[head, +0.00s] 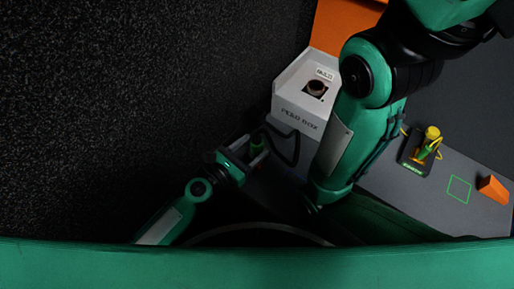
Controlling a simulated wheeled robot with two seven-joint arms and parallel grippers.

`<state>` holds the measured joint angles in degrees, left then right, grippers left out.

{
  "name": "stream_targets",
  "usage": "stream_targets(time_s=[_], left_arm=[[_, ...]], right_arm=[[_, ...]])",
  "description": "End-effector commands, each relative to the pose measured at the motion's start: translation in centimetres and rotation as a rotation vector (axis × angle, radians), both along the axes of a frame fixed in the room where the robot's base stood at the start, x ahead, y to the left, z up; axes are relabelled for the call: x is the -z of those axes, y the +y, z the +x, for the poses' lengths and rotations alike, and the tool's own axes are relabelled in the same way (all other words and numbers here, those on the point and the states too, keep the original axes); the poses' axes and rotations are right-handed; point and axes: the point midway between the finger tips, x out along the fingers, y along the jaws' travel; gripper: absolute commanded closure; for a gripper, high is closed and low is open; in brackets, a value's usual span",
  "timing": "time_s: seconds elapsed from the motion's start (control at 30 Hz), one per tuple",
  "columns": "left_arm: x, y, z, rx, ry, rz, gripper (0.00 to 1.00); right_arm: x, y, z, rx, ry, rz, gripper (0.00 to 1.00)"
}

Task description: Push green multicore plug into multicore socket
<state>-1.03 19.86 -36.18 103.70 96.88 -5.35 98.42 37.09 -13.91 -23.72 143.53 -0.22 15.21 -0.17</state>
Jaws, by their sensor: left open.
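The white box labelled "MULTI" (300,108) stands in the middle of the head view, with the round dark multicore socket (316,88) in its top face. My left gripper (256,148) is open just left of the box's front. A small dark cylinder with a green band, seemingly the green multicore plug (257,147), shows between its fingers. I cannot tell whether the fingers touch it. A black cable (294,152) loops beside it towards the box. My right arm crosses the view right of the box; its gripper is not visible.
On the grey bench (400,192) at the right, a yellow-and-green connector (431,136) stands on a black holder (413,161). A green square outline (459,189) and an orange wedge (493,189) are farther right. An orange panel (338,25) is behind the box. Dark floor fills the left.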

Motion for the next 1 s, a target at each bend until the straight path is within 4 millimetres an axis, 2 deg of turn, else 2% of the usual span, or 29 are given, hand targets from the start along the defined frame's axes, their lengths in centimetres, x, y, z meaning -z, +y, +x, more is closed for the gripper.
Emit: stream_targets(time_s=[0.2, 0.5, 0.57, 0.8, 1.0], left_arm=[[-0.1, -1.6, 1.6, 0.0, -0.001, -0.001, 0.4], [0.0, -1.8, 1.8, -0.001, 0.0, 0.0, 0.4], [0.0, -1.8, 1.8, -0.001, 0.0, 0.0, 0.5], [0.0, -1.8, 1.8, -0.001, 0.0, 0.0, 0.97], [-0.1, -1.8, 1.9, -0.001, -0.001, -0.001, 1.0]], right_arm=[[-0.2, 0.0, 0.0, 0.0, 0.0, 0.0, 0.64], [-0.1, 0.0, 0.0, 0.001, 0.001, 0.0, 0.64], [-0.1, 0.0, 0.1, 0.001, 0.001, 0.0, 0.64], [-0.1, 0.0, 0.1, 0.001, 0.002, -0.001, 0.64], [-0.1, 0.0, 0.1, 0.001, 0.001, -0.001, 0.64]])
